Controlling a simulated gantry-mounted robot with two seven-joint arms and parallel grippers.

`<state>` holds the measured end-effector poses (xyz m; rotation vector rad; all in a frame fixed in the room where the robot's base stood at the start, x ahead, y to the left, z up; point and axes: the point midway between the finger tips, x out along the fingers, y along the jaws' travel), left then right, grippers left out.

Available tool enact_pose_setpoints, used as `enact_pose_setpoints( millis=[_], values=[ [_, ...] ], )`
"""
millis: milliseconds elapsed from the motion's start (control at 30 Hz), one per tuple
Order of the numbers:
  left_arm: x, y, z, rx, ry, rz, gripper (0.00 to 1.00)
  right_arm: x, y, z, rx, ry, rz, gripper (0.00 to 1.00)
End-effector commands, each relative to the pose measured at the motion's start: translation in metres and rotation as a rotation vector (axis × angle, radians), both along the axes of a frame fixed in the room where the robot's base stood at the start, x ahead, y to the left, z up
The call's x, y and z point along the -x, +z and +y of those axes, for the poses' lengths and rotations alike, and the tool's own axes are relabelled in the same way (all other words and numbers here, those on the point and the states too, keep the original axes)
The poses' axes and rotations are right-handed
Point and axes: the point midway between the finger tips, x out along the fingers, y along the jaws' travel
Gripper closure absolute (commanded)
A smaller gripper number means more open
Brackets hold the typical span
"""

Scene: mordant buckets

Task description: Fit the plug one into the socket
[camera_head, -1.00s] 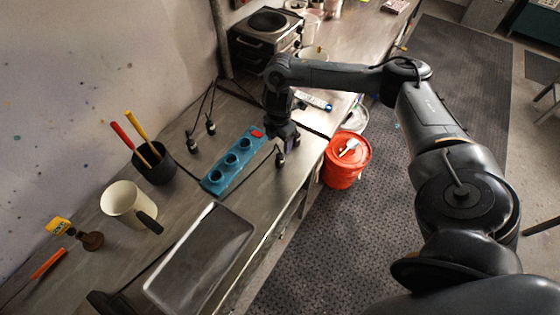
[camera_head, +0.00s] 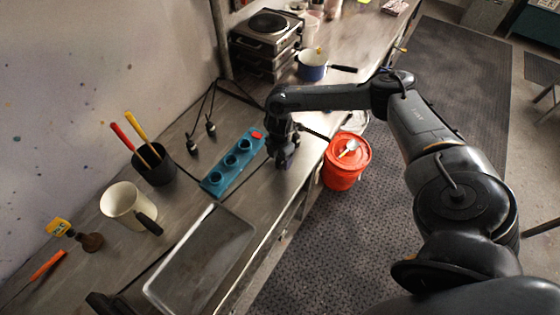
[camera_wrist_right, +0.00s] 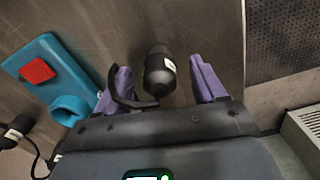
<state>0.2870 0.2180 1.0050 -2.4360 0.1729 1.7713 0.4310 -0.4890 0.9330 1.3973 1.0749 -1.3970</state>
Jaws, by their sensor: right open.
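The blue socket strip (camera_head: 233,162) lies on the metal counter with several round sockets and a red switch. My right gripper (camera_head: 285,163) is low over the counter, just right of the strip. In the right wrist view its purple fingers are apart, with a black plug (camera_wrist_right: 158,72) with a white label between them; a gap shows on the right. The gripper hides this plug in the head view. Two more black plugs, one (camera_head: 193,147) and another (camera_head: 210,129), are on cords left of the strip. Which is plug one cannot be read. My left gripper is not seen.
A metal tray (camera_head: 154,297) is in front of the strip. A cream mug (camera_head: 120,203) and a black cup with tools (camera_head: 155,172) stand to the left. A red bucket (camera_head: 343,175) is beyond the counter edge. A blue pot (camera_head: 312,66) stands farther back.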

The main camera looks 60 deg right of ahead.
Motion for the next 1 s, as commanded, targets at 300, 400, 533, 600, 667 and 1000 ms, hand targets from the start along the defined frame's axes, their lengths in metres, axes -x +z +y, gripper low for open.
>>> enact_pose_setpoints(
  millis=[300, 400, 533, 600, 667, 1000],
  values=[
    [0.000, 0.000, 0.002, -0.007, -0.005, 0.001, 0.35, 0.000, 0.000, 0.000, 0.000, 0.000, 0.000, 0.56],
    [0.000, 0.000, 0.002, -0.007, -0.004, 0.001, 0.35, 0.000, 0.000, 0.000, 0.000, 0.000, 0.000, 0.72],
    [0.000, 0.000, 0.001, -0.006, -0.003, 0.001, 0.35, 0.000, 0.000, 0.000, 0.000, 0.000, 0.000, 0.91],
    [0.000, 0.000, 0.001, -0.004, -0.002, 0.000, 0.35, 0.000, 0.001, 0.000, 0.000, 0.000, 0.000, 0.93],
    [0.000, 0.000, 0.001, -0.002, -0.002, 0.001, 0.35, 0.000, 0.001, 0.000, 0.000, 0.000, 0.000, 0.93],
    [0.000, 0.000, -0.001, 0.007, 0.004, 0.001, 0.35, -0.001, 0.010, 0.000, -0.001, 0.001, -0.001, 0.93]
  ],
)
